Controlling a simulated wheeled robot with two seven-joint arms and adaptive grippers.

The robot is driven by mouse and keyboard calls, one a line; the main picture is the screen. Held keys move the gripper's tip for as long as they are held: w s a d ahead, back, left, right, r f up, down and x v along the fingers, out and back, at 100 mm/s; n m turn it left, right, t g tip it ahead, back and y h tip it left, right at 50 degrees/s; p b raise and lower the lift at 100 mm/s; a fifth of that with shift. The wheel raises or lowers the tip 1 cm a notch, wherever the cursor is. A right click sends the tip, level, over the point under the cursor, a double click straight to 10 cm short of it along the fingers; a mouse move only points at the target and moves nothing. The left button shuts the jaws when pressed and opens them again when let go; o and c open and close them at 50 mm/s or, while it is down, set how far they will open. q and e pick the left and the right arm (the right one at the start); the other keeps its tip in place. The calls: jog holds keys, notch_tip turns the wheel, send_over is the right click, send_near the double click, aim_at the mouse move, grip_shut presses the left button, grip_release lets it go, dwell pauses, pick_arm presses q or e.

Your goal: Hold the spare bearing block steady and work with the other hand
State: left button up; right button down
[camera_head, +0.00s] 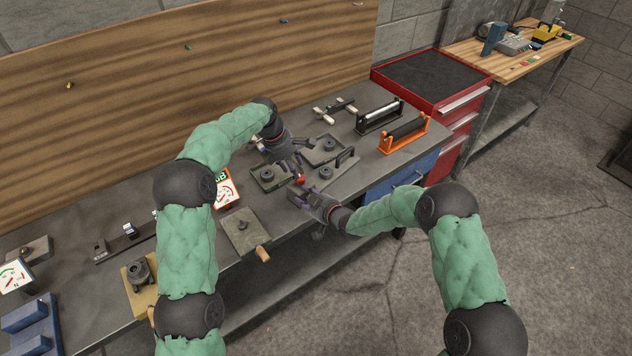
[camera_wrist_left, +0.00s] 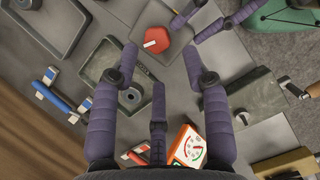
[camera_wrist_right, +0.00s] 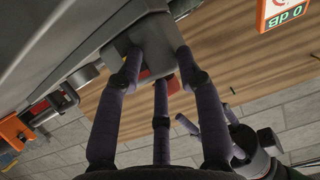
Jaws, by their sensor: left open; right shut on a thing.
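The spare bearing block appears to be the grey block (camera_wrist_right: 150,45) between my right fingertips in the right wrist view. My right gripper (camera_head: 306,193) is shut on it near the bench's front edge. A red hexagonal piece (camera_wrist_left: 168,50) with a white mark lies close against those fingertips; it also shows in the head view (camera_head: 301,179). Whether it is fixed to the block is unclear. My left gripper (camera_head: 294,160) is open and empty, just behind and above the red piece. Its fingers (camera_wrist_left: 158,75) spread below the red piece in the left wrist view.
A shallow tray (camera_wrist_left: 97,75) holding a grey ring (camera_wrist_left: 130,97) lies beside the red piece. A dial gauge (camera_head: 226,187) stands left of it. Black (camera_head: 378,117) and orange (camera_head: 404,135) stands are further right. The bench's front edge is close to my right gripper.

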pick_arm(q)
jog(key=shift+x, duration=2.85)
jog(key=shift+f, duration=0.1)
jog(key=c, duration=0.7)
